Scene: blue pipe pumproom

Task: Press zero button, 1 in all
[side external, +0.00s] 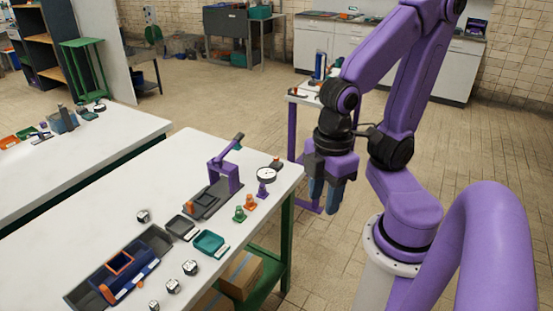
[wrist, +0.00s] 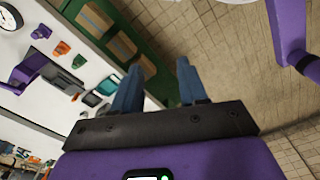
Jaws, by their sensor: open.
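I cannot make out a button marked zero in either view. My gripper (side external: 325,202) hangs off the table's right edge, to the right of the gauge, fingers pointing down. Its two blue fingers (wrist: 159,68) are apart with nothing between them in the wrist view.
The white table (side external: 120,205) holds a purple lever press (side external: 225,175), small green (side external: 240,213) and orange (side external: 250,202) pieces, a teal tray (side external: 210,243), a dark tray (side external: 181,227) and a blue bin (side external: 122,270). Cardboard boxes (side external: 240,272) sit below.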

